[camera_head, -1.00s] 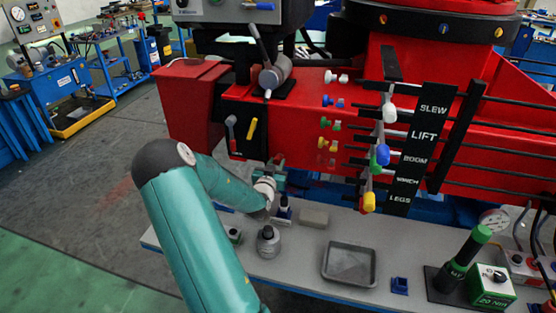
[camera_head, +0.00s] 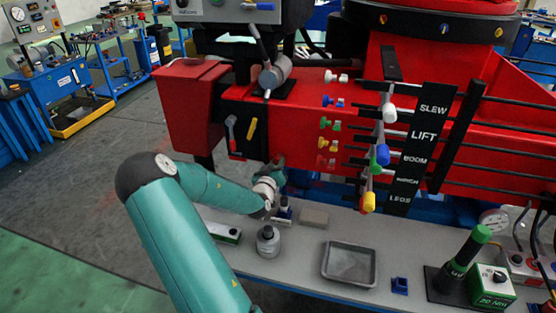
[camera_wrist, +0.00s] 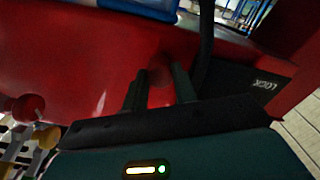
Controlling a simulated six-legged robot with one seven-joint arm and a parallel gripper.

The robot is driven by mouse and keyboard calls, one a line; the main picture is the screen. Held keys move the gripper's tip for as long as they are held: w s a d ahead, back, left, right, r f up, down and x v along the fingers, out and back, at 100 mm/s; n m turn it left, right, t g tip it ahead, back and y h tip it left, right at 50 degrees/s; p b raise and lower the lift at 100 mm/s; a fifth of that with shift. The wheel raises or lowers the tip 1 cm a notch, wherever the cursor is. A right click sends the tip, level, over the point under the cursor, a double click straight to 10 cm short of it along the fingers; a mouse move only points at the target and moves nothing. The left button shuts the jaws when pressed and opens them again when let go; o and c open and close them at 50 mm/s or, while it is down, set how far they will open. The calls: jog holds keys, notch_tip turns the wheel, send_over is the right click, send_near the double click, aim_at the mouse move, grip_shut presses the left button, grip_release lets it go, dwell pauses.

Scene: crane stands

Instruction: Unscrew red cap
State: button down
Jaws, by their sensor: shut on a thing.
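The red cap (camera_wrist: 160,73) is a dim, round red shape in the wrist view, against the red machine body (camera_wrist: 95,60). My gripper (camera_wrist: 158,80) has one dark finger on each side of the cap and is shut on it. The cap's base and threads cannot be made out. In the head view my gripper (camera_head: 279,164) is at the front face of the red crane base (camera_head: 285,120), low and above the bench. The cap is hidden there.
Coloured couplings (camera_head: 330,124) and a lever rack (camera_head: 382,150) stand to the right of my gripper. The grey bench (camera_head: 300,262) below holds a grey bottle (camera_head: 268,241), a tray (camera_head: 349,264) and a green-topped tool (camera_head: 463,262).

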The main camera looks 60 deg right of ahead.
jog(key=n, duration=0.5)
jog(key=n, duration=0.5)
jog(key=shift+n, duration=0.3)
jog(key=n, duration=0.4)
jog(key=shift+s+n, duration=0.1)
jog(key=shift+n, duration=0.2)
